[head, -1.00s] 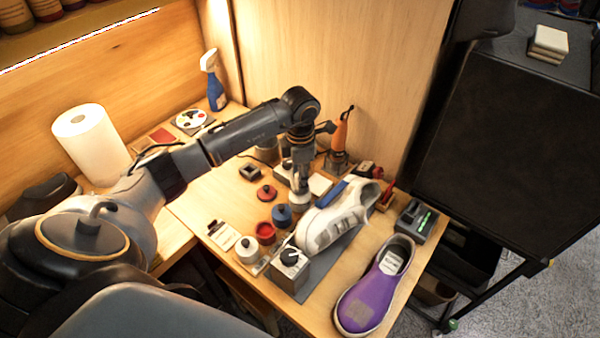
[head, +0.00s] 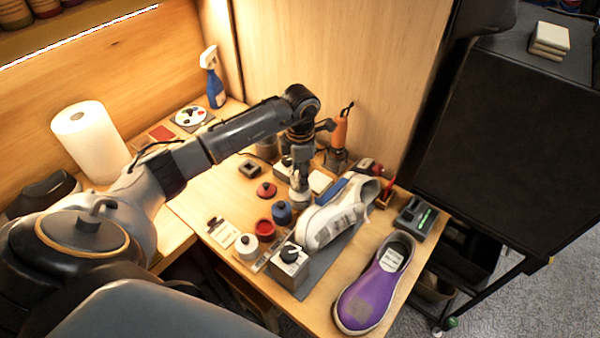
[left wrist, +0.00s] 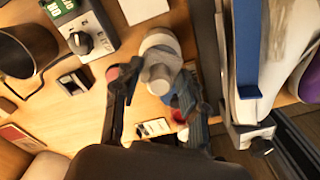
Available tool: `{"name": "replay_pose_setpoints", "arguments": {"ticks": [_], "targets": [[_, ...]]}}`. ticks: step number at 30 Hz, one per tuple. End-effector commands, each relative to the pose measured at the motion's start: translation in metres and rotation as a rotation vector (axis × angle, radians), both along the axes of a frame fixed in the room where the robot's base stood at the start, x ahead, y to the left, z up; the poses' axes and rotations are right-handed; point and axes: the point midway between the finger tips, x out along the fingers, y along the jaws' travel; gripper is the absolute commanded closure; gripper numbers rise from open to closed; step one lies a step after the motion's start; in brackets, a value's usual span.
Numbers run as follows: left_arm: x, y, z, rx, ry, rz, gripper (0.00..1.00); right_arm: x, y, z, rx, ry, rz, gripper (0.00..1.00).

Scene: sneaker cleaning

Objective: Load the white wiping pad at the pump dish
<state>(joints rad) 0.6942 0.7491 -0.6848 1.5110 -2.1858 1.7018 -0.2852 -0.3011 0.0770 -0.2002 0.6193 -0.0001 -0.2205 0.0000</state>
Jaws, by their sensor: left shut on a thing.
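My left gripper (head: 300,184) points down behind the white sneaker's toe. In the left wrist view, its two fingers (left wrist: 158,98) are shut on a pale knobbed piece, which looks like the white wiping pad (left wrist: 160,72). In the head view, the white pad (head: 299,198) shows just below the fingertips, low over the table. A pale round rim (left wrist: 160,42) lies right by the pad; I cannot tell whether it is the pump dish or part of the pad, nor whether they touch. My right gripper is not in view.
The white sneaker (head: 332,220) stands close to the right of the gripper. Red (head: 266,190) and blue (head: 282,212) knobbed pieces, a red dish (head: 264,229) and a white knobbed piece (head: 247,246) stand nearby. A dial box (head: 289,266) and a purple shoe (head: 374,288) are in front.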

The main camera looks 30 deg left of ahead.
Motion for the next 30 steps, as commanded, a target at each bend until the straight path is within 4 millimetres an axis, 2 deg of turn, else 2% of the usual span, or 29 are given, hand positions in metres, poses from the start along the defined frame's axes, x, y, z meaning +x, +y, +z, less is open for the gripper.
{"name": "replay_pose_setpoints", "arguments": {"ticks": [30], "targets": [[0.0,0.0,-0.013,0.001,0.001,0.0,0.83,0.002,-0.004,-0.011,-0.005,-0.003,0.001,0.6]]}}
